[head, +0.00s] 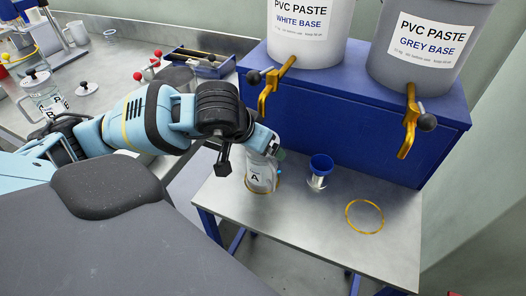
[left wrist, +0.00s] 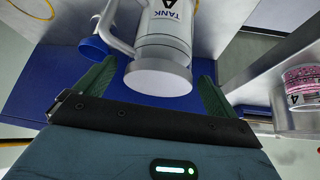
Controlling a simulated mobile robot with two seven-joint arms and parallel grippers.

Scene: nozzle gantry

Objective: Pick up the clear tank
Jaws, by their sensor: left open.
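The clear tank (head: 260,178), with a white label marked A, stands upright on the metal table under the white base bucket. In the left wrist view the tank (left wrist: 163,45) appears upside down, with its round pale lid (left wrist: 158,78) toward me and its handle at the left. My left gripper (head: 266,150) is at the top of the tank and partly hides it. In the left wrist view the open left gripper (left wrist: 155,85) has one green finger on each side of the lid, with gaps visible. My right gripper is not in view.
A blue funnel-topped cup (head: 320,168) stands close right of the tank. An empty yellow ring (head: 364,217) marks the table's right part. Gold taps (head: 268,98) overhang from the blue stand (head: 340,115). The left bench holds another clear jar (head: 43,95) and a tool tray (head: 198,63).

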